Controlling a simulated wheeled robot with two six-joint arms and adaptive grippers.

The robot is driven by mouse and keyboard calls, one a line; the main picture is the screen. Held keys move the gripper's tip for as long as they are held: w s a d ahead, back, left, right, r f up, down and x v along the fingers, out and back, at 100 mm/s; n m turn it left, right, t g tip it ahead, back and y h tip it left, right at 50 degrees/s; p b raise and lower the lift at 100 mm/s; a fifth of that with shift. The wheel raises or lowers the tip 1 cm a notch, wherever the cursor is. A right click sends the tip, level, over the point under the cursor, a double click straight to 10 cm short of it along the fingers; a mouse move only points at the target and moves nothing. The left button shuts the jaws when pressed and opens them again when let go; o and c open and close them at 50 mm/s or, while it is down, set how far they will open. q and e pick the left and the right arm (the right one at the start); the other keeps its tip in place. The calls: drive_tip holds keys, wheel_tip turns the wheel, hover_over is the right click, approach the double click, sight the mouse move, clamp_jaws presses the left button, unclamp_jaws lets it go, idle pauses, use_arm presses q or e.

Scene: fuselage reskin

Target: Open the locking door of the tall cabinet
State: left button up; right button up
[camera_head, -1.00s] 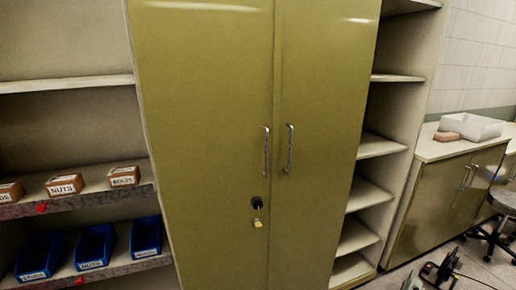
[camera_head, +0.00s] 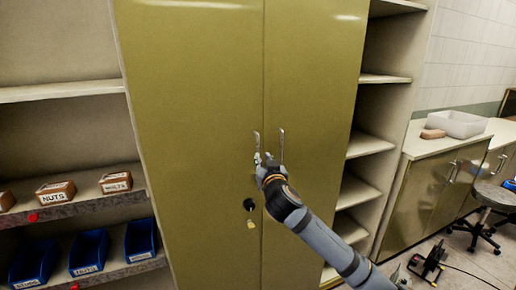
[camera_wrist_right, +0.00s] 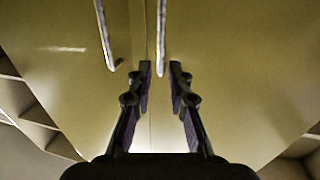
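The tall olive-green cabinet (camera_head: 195,100) has two closed doors with a vertical bar handle on each, the left handle (camera_head: 256,138) and the right handle (camera_head: 282,145). A dark round lock (camera_head: 249,205) with a yellow tag or key (camera_head: 251,224) sits low on the left door. My right gripper (camera_head: 264,160) is in front of the lower end of the left handle and partly hides it. In the right wrist view, its fingers (camera_wrist_right: 161,72) are apart, and one handle (camera_wrist_right: 162,38) lies ahead between them. I cannot tell whether they touch it. My left gripper is out of view.
Open shelves (camera_head: 72,93) at left hold labelled boxes (camera_head: 56,192) and blue bins (camera_head: 89,252). More shelves (camera_head: 372,146) stand right of the cabinet. A low counter (camera_head: 425,149), a stool (camera_head: 492,199) and a wheeled device (camera_head: 428,262) are at right.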

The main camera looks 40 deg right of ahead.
sight(258, 149)
drive_tip(key=p+x, duration=0.3)
drive_tip(key=x, duration=0.6)
drive_tip(key=shift+w+p, duration=0.2)
drive_tip(key=shift+p, duration=0.2)
drive_tip(key=shift+f, duration=0.1)
clamp_jaws()
